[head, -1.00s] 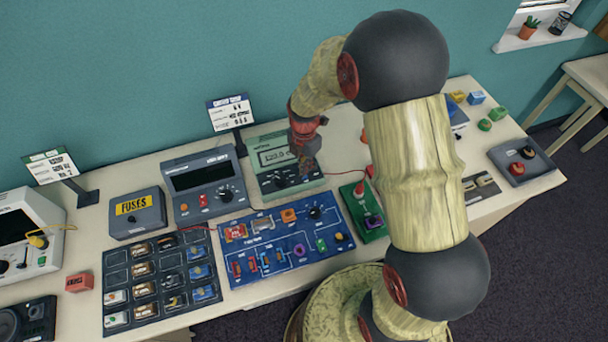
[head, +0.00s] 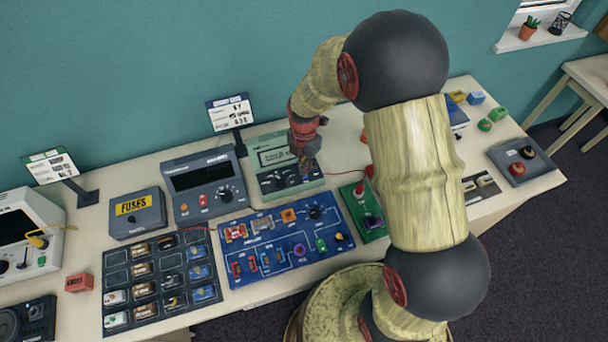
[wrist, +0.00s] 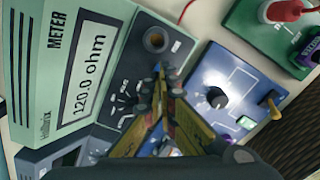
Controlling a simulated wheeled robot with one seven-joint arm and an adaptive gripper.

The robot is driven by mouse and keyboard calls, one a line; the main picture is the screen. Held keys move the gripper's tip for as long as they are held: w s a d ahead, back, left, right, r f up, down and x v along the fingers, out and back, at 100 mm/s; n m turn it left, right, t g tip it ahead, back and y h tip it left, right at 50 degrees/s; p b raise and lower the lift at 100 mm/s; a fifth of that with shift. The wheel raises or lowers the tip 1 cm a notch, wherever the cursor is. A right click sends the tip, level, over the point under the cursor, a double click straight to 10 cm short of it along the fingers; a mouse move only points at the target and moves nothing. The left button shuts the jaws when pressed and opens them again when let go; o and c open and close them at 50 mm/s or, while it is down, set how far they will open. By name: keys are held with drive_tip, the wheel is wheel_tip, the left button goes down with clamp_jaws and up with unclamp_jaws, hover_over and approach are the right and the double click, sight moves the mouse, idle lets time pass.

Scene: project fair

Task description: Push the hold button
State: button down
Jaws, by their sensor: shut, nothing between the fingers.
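The pale green meter (head: 263,150) stands at the back of the table, right of a grey instrument. In the wrist view the meter (wrist: 33,90) fills the left side, and its display (wrist: 88,77) reads 120.0 ohm. Its dark control panel (wrist: 135,45) carries a round brownish socket or button (wrist: 156,40) and white dial marks. My gripper (head: 304,170) is shut and empty, pointing down at the right part of this panel. In the wrist view its fingertips (wrist: 156,82) lie over the panel's edge; contact cannot be told. No hold label is readable; the fingers hide part of the panel.
The grey instrument (head: 187,181) with red and orange buttons stands left of the meter. A blue circuit board (head: 270,262) lies in front. A green board (head: 372,232) with a red lead lies to the right. A sign stand (head: 240,142) rises behind.

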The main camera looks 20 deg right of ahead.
drive_tip(key=shift+f+b, duration=0.55)
drive_tip(key=shift+f, duration=0.45)
idle(0.8)
drive_tip(key=shift+r, duration=0.1)
wheel_tip(320, 180, up, 10)
drive_tip(key=p, duration=0.6)
drive_tip(key=shift+p, duration=0.35)
idle(0.7)
